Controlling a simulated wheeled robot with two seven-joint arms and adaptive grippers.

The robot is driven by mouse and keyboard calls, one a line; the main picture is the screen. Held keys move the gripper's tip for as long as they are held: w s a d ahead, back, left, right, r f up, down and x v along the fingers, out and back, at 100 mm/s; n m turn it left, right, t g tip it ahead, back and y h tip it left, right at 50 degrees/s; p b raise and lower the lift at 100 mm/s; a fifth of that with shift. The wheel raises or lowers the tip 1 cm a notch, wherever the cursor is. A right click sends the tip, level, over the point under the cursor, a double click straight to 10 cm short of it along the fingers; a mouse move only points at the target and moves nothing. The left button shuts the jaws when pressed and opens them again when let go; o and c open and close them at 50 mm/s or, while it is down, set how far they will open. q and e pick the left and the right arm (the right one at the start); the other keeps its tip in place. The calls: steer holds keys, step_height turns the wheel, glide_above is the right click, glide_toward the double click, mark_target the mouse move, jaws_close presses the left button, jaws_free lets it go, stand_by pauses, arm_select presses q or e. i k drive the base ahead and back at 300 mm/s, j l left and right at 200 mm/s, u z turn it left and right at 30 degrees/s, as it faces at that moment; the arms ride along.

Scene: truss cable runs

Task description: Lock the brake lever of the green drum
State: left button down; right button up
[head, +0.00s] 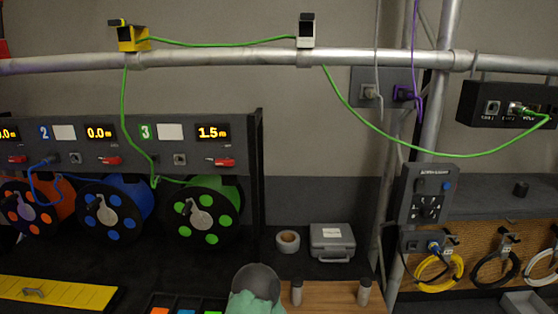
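The green drum (229,194) sits on the right of the drum row, with a black front flange, green round spots and a grey crank-like hub piece. Above it is a panel section marked 3 with a display (213,132) reading 1.5 m. A small red lever (224,162) below that display looks like its brake lever; it lies roughly level, and I cannot tell its lock state. The green cable (123,110) rises from the drum to a yellow clip (132,38) on the truss. Neither gripper is in view.
A blue drum (133,194) and an orange drum (58,196) stand left, with similar red levers. The green cable crosses a grey clip (306,32) and droops to a black port box (508,103). A tape roll (288,241) and grey case (332,241) lie right of the drums.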

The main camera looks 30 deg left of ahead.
mark_target(228, 162)
steer(key=u, duration=1.55)
